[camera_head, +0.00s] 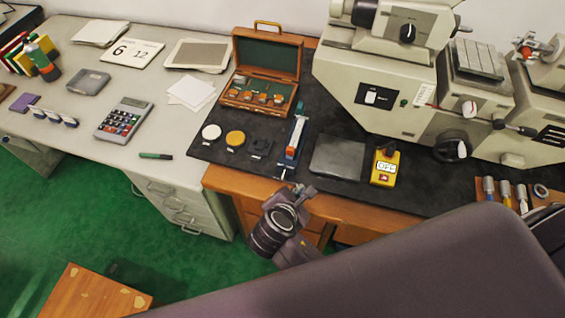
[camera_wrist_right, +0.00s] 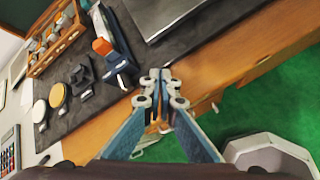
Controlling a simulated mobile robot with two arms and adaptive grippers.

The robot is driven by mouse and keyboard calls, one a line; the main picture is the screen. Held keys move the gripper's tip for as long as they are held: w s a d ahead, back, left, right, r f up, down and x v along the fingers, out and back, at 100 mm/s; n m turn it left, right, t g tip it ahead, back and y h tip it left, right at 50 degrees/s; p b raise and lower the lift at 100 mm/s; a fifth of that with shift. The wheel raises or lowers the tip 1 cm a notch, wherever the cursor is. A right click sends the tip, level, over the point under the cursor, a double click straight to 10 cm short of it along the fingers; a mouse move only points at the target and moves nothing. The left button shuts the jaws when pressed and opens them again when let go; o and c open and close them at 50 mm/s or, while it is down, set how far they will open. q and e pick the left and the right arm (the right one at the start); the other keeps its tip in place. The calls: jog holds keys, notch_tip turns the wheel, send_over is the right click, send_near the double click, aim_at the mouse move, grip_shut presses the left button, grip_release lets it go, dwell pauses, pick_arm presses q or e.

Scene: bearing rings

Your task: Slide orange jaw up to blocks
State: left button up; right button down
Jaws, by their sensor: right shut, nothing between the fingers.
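A slim blue holder (camera_head: 296,140) stands on the dark mat near its front edge. Its small orange jaw (camera_wrist_right: 102,46) shows clearly in the right wrist view, on top of the blue holder (camera_wrist_right: 118,60). The blocks cannot be made out clearly in the holder. My right gripper (camera_head: 287,186) is just in front of the table's front edge, below the near end of the holder. In the right wrist view the fingertips (camera_wrist_right: 161,76) are together and empty, apart from the holder and the jaw. My left gripper is not in view.
Left of the holder lie a black fixture (camera_head: 260,147), an orange disc (camera_head: 235,138) and a white disc (camera_head: 211,131). An open wooden case (camera_head: 268,62) stands behind. A grey plate (camera_head: 338,157) and a yellow box (camera_head: 385,167) lie to the right, before a large machine (camera_head: 385,95).

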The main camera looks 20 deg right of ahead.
aim_at(290, 151)
jog(key=w+a+r+n+t+h, duration=0.1)
jog(key=w+a+r+n+t, duration=0.25)
jog(key=w+r+n, duration=0.3)
jog(key=shift+n, duration=0.55)
jog(key=f+b, duration=0.1)
jog(key=b, duration=0.1)
jog(key=w+d+f+b, duration=0.1)
jog(key=f+b, duration=0.1)
jog(key=w+d+f+b, duration=0.1)
jog(key=f+b, duration=0.1)
jog(key=shift+w+f+b, duration=0.2)
jog(key=shift+w+b, duration=0.05)
jog(key=shift+b, duration=0.05)
jog(key=shift+w+d+r+p, duration=0.2)
jog(key=shift+w+d+p, duration=0.1)
jog(key=shift+p, duration=0.2)
jog(key=shift+w+d+f, duration=0.35)
jog(key=shift+w, duration=0.2)
jog(key=shift+w, duration=0.1)
jog(key=shift+w+d, duration=0.25)
jog(key=shift+w, duration=0.05)
jog(key=shift+w+d+r+p, duration=0.1)
jog(key=shift+r+p, duration=0.05)
jog(key=shift+p, duration=0.2)
